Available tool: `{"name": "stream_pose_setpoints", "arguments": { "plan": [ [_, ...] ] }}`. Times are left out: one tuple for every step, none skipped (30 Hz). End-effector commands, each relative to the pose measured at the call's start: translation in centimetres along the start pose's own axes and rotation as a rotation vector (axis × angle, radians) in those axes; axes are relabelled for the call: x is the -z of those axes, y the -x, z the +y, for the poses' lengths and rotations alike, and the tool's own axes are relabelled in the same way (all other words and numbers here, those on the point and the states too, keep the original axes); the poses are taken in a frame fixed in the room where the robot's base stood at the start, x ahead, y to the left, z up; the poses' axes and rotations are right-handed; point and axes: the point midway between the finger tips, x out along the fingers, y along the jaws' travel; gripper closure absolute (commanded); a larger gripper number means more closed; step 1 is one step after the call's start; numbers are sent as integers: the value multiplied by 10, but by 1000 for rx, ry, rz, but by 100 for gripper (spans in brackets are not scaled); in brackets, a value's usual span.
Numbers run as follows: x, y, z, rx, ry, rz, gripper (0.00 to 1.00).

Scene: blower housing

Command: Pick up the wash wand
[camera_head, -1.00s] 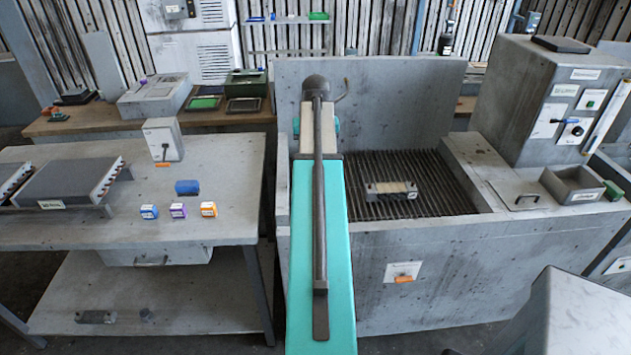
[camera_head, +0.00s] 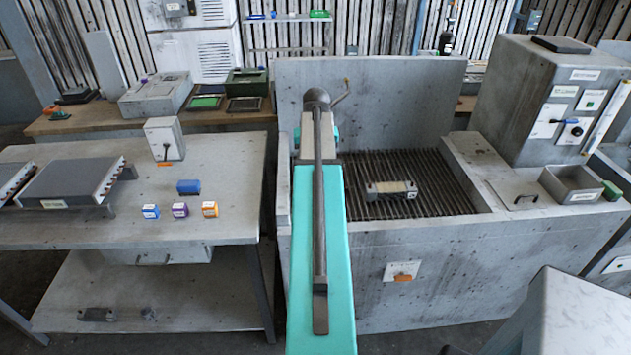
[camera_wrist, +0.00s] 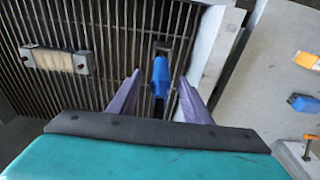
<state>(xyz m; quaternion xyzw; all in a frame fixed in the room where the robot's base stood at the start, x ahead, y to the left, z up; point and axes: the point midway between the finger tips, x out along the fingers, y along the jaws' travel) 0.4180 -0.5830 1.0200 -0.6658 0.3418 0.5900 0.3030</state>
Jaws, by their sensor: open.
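The wash wand (camera_wrist: 160,77), as far as I can tell, is the blue-handled piece with a dark end in the wrist view. It lies over the slatted grate, near the pale basin wall. My gripper (camera_wrist: 159,88) is open, with one purple-grey finger on each side of the blue handle. The fingers look apart from it, and I cannot tell how far above it they are. The handle's lower end runs into shadow between the fingers. In the head view, my arm covers this spot, so neither wand nor gripper shows there.
A grey block with a beige middle (camera_head: 391,190) lies on the grate (camera_head: 435,185). The basin's back wall (camera_head: 400,100) rises behind. A workbench (camera_head: 80,230) with small boxes stands left. A control cabinet (camera_head: 535,100) and grey bin (camera_head: 572,184) stand right.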

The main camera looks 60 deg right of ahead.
Motion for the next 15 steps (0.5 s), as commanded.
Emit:
{"name": "stream_pose_setpoints", "arguments": {
  "plan": [
    [1,-2,0,0,0,-2,55],
    [1,-4,0,0,0,-2,55],
    [2,-8,0,0,0,-2,55],
    [2,-10,0,0,0,-2,55],
    [2,-12,0,0,0,-2,55],
    [3,-15,-1,0,0,-2,55],
    [3,-19,0,0,0,-2,55],
    [2,-21,0,0,0,-1,55],
    [3,-25,0,0,-1,-2,55],
    [3,-27,0,0,-2,-1,55],
    [3,-29,0,0,-2,-1,55],
    [3,-31,0,0,-2,-1,55],
    [3,-33,0,0,-2,-1,55],
    [3,-34,0,0,-1,0,55],
    [3,-36,0,0,-1,0,55]
  ]
}}
